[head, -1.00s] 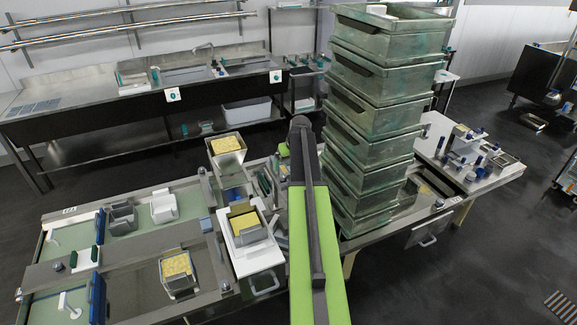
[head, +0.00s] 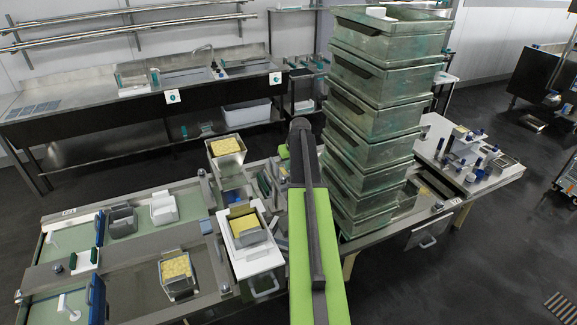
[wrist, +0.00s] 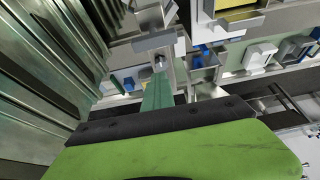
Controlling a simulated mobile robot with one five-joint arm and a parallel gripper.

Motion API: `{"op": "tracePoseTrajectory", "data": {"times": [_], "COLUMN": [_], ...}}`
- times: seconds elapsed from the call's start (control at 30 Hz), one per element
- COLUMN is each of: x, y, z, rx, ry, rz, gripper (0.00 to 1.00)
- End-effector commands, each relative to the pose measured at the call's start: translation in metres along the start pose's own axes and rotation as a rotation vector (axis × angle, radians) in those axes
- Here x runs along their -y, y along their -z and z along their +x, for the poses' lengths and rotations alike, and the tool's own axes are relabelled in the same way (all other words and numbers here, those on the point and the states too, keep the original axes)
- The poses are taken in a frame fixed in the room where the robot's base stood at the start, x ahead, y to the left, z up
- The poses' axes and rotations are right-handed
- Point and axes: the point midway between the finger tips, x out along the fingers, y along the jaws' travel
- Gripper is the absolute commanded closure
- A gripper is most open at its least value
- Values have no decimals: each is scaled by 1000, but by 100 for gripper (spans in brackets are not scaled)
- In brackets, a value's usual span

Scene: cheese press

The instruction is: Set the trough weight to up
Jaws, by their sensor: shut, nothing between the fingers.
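Two troughs with green floors (head: 183,203) run along the left of the steel bench. White T-shaped handles (head: 70,306) stand at their left ends, beside blue plates (head: 97,298). I cannot tell which part is the trough weight, or whether it is up or down. My green arm reaches forward over the bench in the head view and hides what lies behind it. My gripper shows in neither view. The wrist view shows a green and black part of me across the bottom, with a teal strip (wrist: 158,90) beyond its edge.
A tall stack of green-grey crates (head: 375,130) stands just right of my arm; its walls also fill the left of the wrist view (wrist: 50,60). Metal moulds with yellow contents (head: 175,268) stand left of my arm.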

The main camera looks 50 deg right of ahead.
Motion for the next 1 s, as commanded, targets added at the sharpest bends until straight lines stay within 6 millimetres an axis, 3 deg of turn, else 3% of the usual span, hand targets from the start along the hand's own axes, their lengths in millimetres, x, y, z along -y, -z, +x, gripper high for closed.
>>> {"op": "tracePoseTrajectory", "data": {"times": [0.57, 1.0], "x": [0, 0], "y": [0, 0], "z": [0, 0], "rx": [0, 0], "ry": [0, 0], "rz": [0, 0], "gripper": [98, 40]}}
